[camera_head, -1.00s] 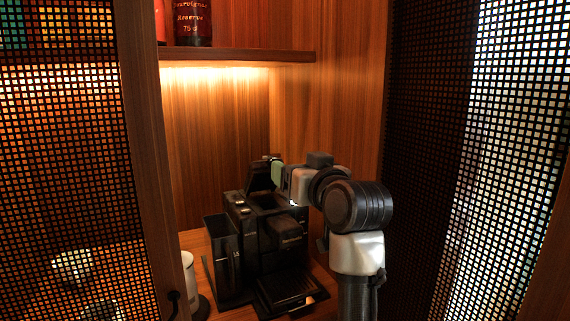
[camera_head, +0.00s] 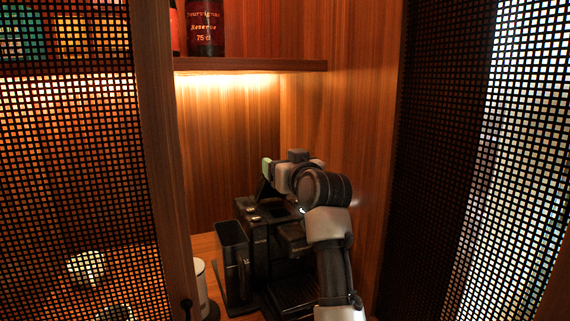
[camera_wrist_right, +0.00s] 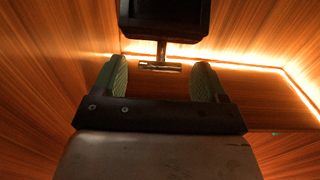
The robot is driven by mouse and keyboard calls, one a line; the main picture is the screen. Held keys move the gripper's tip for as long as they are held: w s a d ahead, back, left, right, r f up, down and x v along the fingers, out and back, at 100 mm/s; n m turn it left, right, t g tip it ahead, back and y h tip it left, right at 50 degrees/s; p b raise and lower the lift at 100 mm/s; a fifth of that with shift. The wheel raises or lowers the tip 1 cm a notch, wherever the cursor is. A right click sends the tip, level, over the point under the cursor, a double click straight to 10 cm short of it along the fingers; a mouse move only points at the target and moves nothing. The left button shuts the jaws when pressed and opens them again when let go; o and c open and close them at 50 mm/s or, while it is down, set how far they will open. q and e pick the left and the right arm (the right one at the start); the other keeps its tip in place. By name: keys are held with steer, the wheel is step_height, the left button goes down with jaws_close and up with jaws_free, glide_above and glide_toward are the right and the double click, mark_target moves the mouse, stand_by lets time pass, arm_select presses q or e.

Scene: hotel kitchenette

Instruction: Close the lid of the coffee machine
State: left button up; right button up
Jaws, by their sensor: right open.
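The black coffee machine (camera_head: 256,218) stands on the wooden counter in the head view, with its top opening showing. Its dark lid (camera_head: 262,189) stands raised and tilted at the back of the machine, partly hidden by my right gripper. My right gripper (camera_head: 267,168), with green finger pads, is above the machine near the upper part of the lid. In the right wrist view, my right gripper (camera_wrist_right: 160,78) is open with nothing between its fingers. A dark framed panel, apparently the lid (camera_wrist_right: 165,18), lies beyond the fingertips, with a metal tab below it. My left gripper is out of view.
A wooden shelf (camera_head: 250,65) with bottles (camera_head: 205,28) is above the machine. A white cup-like container (camera_head: 201,282) stands left of it. Perforated door panels flank the niche on the left (camera_head: 75,180) and right (camera_head: 470,180). The right side wall is close to my arm.

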steer(key=c, duration=1.3)
steer(key=s+f, duration=0.1)
steer(key=s+d+f+b, duration=0.1)
steer(key=f, duration=0.1)
steer(key=shift+s+f, duration=0.3)
steer(key=f+b, duration=0.1)
steer(key=s+t+b, duration=0.1)
steer(key=f+b, duration=0.1)
steer(key=shift+s+d+f+t+y+b, duration=0.2)
steer(key=shift+f+t+y+b, duration=0.1)
steer(key=shift+f+t+b, duration=0.1)
steer(key=shift+s+d+f+t, duration=0.1)
steer(key=shift+s+f+t, duration=0.2)
steer(key=shift+f+t, duration=0.1)
steer(key=shift+s+f+b, duration=0.2)
steer(key=shift+f+b, duration=0.15)
steer(key=shift+f, duration=0.15)
